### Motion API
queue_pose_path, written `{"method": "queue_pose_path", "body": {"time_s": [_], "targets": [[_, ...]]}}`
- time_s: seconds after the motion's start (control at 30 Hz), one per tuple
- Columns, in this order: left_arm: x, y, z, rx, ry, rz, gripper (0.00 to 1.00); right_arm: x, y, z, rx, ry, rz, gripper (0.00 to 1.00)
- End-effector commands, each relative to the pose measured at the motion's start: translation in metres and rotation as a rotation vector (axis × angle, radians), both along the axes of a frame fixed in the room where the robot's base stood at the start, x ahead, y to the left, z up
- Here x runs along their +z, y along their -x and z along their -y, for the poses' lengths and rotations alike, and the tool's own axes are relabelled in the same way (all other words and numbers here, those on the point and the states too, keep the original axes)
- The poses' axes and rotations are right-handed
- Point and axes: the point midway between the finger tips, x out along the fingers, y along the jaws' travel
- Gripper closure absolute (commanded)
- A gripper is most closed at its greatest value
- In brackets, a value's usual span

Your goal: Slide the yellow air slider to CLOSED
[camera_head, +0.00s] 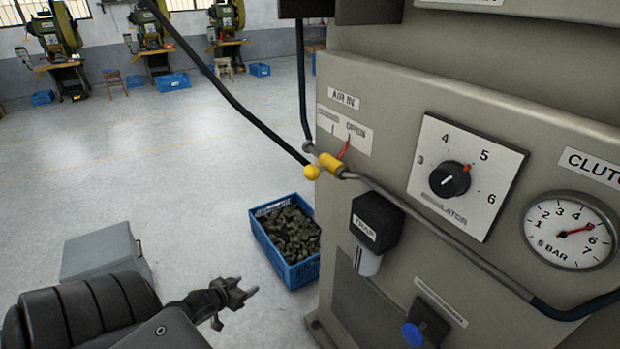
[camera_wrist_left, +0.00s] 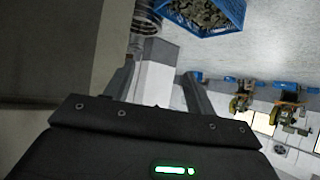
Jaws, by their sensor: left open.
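The yellow air slider (camera_head: 331,162) is a small yellow sleeve on the grey pipe under the AIR IN sign. A red pointer rises from it towards the word OPEN on the label plate (camera_head: 344,129). The CLOSED side of the plate is on the left, and its print is faint. A yellow ball (camera_head: 312,172) sits just left of and below the slider. My left gripper (camera_head: 240,294) is open, low and well left of the machine, apart from the slider. In the left wrist view its two fingers (camera_wrist_left: 159,88) are spread with nothing held. My right gripper is out of view.
The grey machine (camera_head: 393,110) fills the right side, with a regulator knob (camera_head: 449,180), a pressure gauge (camera_head: 570,231) and a black filter (camera_head: 376,221). A blue crate (camera_head: 290,270) of dark pieces stands on the floor. A dark hose (camera_head: 240,105) slants down towards the yellow ball.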

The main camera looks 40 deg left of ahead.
Motion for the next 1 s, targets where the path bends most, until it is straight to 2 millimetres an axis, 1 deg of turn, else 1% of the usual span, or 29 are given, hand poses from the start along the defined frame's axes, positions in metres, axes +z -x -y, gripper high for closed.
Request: {"method": "queue_pose_path", "body": {"time_s": [0.03,0.07,0.1,0.13,0.17,0.2,0.27,0.3,0.4,0.5,0.6,0.73,0.83,0.93,1.0], "targets": [[0.068,-0.023,-0.01,-0.035,-0.025,0.107,0.45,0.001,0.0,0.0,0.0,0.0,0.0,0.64],[0.106,-0.034,-0.012,-0.056,-0.035,0.166,0.45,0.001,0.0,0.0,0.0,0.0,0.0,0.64],[0.154,-0.045,-0.01,-0.092,-0.046,0.238,0.45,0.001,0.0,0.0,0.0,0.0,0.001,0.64],[0.189,-0.051,-0.005,-0.124,-0.056,0.287,0.45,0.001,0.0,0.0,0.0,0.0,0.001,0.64],[0.223,-0.056,0.002,-0.158,-0.067,0.334,0.45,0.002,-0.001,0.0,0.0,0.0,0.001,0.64],[0.264,-0.059,0.014,-0.206,-0.078,0.388,0.45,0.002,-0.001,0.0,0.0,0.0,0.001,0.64],[0.316,-0.06,0.038,-0.279,-0.097,0.456,0.45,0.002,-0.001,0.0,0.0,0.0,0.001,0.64],[0.344,-0.058,0.054,-0.326,-0.107,0.49,0.45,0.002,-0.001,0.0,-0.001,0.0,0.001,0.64],[0.393,-0.049,0.09,-0.427,-0.131,0.55,0.45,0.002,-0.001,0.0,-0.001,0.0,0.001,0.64],[0.419,-0.04,0.116,-0.493,-0.144,0.579,0.45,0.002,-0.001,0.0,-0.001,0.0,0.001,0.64],[0.43,-0.035,0.128,-0.526,-0.151,0.594,0.45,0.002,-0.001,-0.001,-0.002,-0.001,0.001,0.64],[0.433,-0.034,0.131,-0.533,-0.151,0.597,0.45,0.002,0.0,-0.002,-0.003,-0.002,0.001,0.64],[0.433,-0.038,0.132,-0.532,-0.15,0.597,0.45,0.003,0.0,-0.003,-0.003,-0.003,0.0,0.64],[0.434,-0.047,0.135,-0.533,-0.15,0.599,0.45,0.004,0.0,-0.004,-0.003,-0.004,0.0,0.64],[0.435,-0.057,0.137,-0.533,-0.152,0.6,0.45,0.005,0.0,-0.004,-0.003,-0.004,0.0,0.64]]}}
